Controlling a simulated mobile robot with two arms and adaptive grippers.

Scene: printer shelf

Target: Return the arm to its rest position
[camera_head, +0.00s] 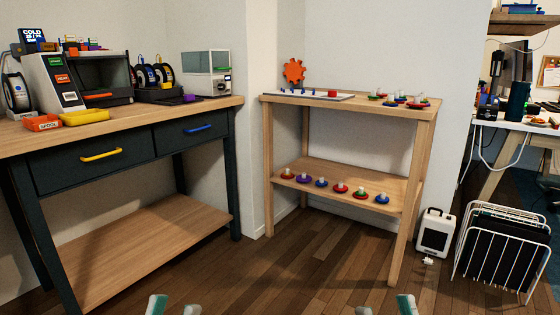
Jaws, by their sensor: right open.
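My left gripper (173,307) shows at the bottom edge, left of centre. Its two pale fingertips with green pads stand apart, with nothing between them. My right gripper (385,307) shows at the bottom edge, right of centre. Its fingertips are also apart and empty. Both grippers are low in front of the furniture, over the wooden floor in the picture, and touch nothing visible. The rest of both arms is out of view.
A workbench (130,122) with a printer (103,75) stands left. A two-level wooden shelf (345,178) holds small coloured pieces and an orange gear (294,72). A white heater (434,232) and wire rack (503,250) stand right. The floor (290,262) between is clear.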

